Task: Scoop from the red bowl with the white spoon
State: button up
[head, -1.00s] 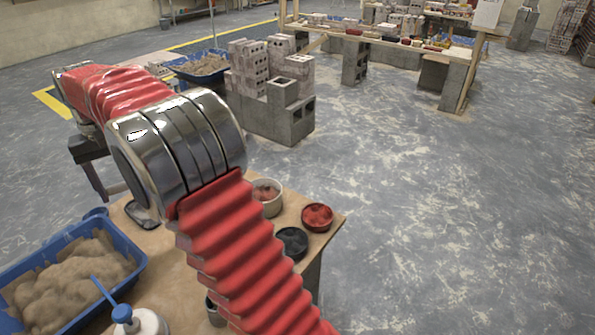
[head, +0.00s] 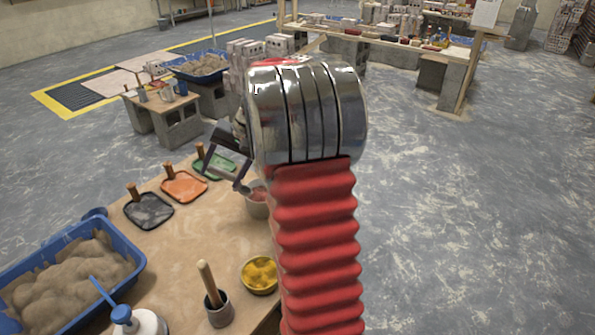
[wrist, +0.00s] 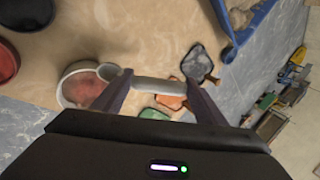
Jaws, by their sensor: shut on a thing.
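My gripper (wrist: 160,84) is shut on the white spoon (wrist: 152,86), whose pale handle lies across between the fingers. The spoon's scoop end points left in the wrist view, over the rim of a pale tub (wrist: 64,93) holding reddish stuff. I cannot tell whether the scoop holds anything. A dark red bowl (wrist: 7,62) is at the left edge of the wrist view, apart from the spoon. In the head view my gripper (head: 238,178) shows partly, left of my arm, just above the pale tub (head: 256,208). The red bowl is hidden there behind my arm.
A dark bowl (wrist: 28,12) sits beside the red one. On the table are a blue tray (head: 128,253) of sand, a yellow bowl (head: 260,275), a grey cup (head: 219,312) with a wooden handle, and grey, orange and green paddles (head: 184,186). The table's middle is clear.

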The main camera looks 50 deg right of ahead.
jog(key=s+d+f+m+t+h, duration=0.2)
jog(key=s+d+m+t, duration=0.3)
jog(key=s+d, duration=0.8)
jog(key=d+m+h, duration=0.1)
jog(key=d+m, duration=0.1)
jog(key=d, duration=0.2)
jog(key=shift+f, duration=0.25)
jog(key=shift+s+f, duration=0.1)
jog(key=shift+f, duration=0.1)
